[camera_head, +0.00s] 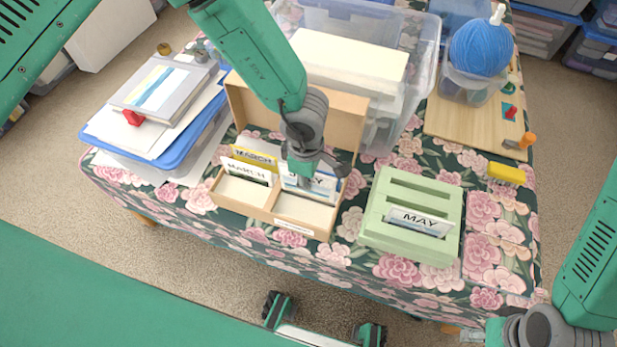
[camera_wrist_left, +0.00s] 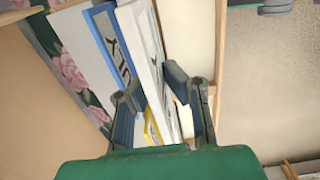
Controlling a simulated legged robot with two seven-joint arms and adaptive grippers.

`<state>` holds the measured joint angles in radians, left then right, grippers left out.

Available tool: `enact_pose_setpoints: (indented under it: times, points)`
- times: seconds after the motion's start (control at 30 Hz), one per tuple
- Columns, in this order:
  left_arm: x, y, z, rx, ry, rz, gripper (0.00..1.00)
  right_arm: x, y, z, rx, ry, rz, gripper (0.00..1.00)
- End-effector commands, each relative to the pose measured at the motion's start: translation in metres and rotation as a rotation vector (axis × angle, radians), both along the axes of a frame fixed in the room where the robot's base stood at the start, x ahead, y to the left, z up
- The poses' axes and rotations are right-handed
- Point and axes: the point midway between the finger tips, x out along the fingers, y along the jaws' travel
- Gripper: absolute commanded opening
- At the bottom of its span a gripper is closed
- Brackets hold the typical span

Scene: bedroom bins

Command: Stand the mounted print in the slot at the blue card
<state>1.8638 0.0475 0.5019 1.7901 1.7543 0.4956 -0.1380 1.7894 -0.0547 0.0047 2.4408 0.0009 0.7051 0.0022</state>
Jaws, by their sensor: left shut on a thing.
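My left gripper (camera_head: 312,178) is shut on a mounted print (camera_head: 322,190), a white board with lettering, low over the right part of an open cardboard box (camera_head: 270,222). In the left wrist view, the print (camera_wrist_left: 146,45) stands between the fingers (camera_wrist_left: 160,105). A blue card (camera_wrist_left: 104,35) with partly hidden lettering stands close beside it, to the left. A yellow card (camera_head: 250,155) and a MARCH print (camera_head: 246,171) stand in the box's left part. Whether the print's lower edge touches the box floor is hidden.
A green slotted rack (camera_head: 375,222) holding a MAY print (camera_head: 418,222) stands to the right. A blue-rimmed bin (camera_head: 205,135) with books is left, a clear bin (camera_head: 425,60) behind.

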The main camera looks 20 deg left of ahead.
Motion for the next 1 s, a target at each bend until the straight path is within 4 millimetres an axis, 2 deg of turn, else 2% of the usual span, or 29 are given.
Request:
enact_pose_setpoints:
  times: [0.67, 1.0]
  points:
    - [0.000, 0.003, 0.000, -0.001, 0.001, 0.001, 0.00, 0.000, 0.000, 0.004, 0.000, 0.000, 0.000, 0.40]
    - [0.000, 0.000, 0.001, 0.005, 0.006, 0.002, 0.00, 0.000, 0.000, 0.013, 0.000, 0.000, 0.000, 0.40]
